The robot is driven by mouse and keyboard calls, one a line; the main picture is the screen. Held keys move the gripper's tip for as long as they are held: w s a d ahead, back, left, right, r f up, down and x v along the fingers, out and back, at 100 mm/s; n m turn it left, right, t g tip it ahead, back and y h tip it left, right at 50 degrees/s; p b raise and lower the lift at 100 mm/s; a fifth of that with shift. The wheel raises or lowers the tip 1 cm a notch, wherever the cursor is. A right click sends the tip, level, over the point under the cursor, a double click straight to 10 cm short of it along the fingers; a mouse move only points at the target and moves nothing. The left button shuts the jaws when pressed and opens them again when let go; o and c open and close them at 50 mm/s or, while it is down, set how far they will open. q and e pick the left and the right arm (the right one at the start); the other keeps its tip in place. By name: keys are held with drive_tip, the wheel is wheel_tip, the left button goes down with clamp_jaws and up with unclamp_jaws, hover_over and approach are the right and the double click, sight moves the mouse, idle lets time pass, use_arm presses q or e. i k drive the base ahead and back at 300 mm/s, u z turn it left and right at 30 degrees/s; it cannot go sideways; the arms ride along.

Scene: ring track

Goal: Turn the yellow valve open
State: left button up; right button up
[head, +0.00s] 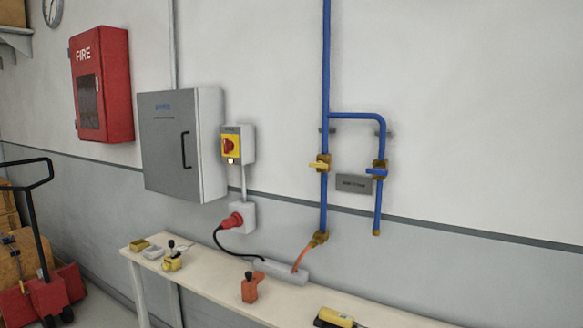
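The yellow valve (319,166) sits on the left vertical blue pipe (325,100) on the wall. Its body is brass-coloured, and its short yellow lever points left, roughly crosswise to the pipe. A second valve with a blue lever (377,172) sits on the shorter right pipe branch, its lever also crosswise. A small grey label plate (353,183) is fixed between the two pipes. Neither of my grippers shows in the head view, and nothing touches the yellow valve.
A grey cabinet (165,150), switch box (238,144) and red plug (232,220) are left. A pallet truck (45,290) stands far left.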

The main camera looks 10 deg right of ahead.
sight(319, 164)
drive_tip(key=u, duration=0.35)
drive_tip(key=i, duration=1)
